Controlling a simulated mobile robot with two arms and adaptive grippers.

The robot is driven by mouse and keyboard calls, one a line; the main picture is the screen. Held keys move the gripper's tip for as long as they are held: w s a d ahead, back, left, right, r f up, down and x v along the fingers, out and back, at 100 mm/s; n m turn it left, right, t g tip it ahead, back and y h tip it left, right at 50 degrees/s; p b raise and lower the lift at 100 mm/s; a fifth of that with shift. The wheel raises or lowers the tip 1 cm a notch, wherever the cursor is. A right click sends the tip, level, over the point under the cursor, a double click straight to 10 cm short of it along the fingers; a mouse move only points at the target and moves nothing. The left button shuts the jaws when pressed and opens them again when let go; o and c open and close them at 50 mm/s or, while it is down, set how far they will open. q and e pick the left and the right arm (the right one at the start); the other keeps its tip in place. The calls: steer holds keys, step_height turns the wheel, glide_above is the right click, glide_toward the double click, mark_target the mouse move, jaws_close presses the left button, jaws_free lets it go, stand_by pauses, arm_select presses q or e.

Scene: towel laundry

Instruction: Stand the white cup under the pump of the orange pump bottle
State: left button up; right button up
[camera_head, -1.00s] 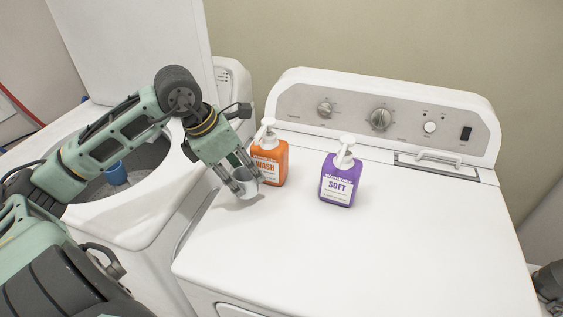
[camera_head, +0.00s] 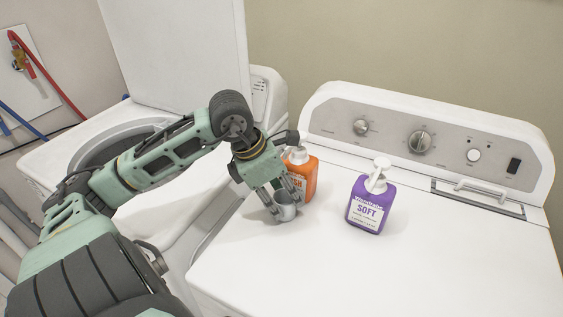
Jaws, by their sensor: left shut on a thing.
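The orange pump bottle (camera_head: 309,183) stands on the dryer top, partly hidden behind my left gripper; its white pump head (camera_head: 298,155) shows just above the wrist. My left gripper (camera_head: 284,205) points down in front of and to the left of this bottle. It is shut on the white cup (camera_head: 287,213), which looks upright and low at the dryer top. The fingers cover part of the cup; whether it touches the surface or the bottle I cannot tell. My right gripper is not in view.
A purple SOFT pump bottle (camera_head: 369,207) stands to the right of the orange one. The dryer top (camera_head: 400,270) is clear in front and to the right. Its control panel (camera_head: 440,140) rises behind. An open washer (camera_head: 75,150) stands at the left.

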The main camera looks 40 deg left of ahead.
arm_select(q)
steer(key=o, duration=0.6)
steer(key=shift+o, duration=0.4)
steer(key=shift+w+a+f, duration=0.1)
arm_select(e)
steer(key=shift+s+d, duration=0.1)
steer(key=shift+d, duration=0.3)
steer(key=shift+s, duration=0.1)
arm_select(q)
steer(key=shift+r+p, duration=0.3)
steer(key=shift+p, duration=0.1)
steer(key=shift+r, duration=0.25)
steer(key=b+v, duration=0.1)
steer(key=v, duration=1)
steer(key=shift+s+r+b, duration=0.15)
steer(key=shift+s+b, duration=0.1)
steer(key=shift+b, duration=0.1)
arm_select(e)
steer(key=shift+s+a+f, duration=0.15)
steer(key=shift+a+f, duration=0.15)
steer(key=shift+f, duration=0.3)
arm_select(q)
steer(key=shift+a, duration=0.1)
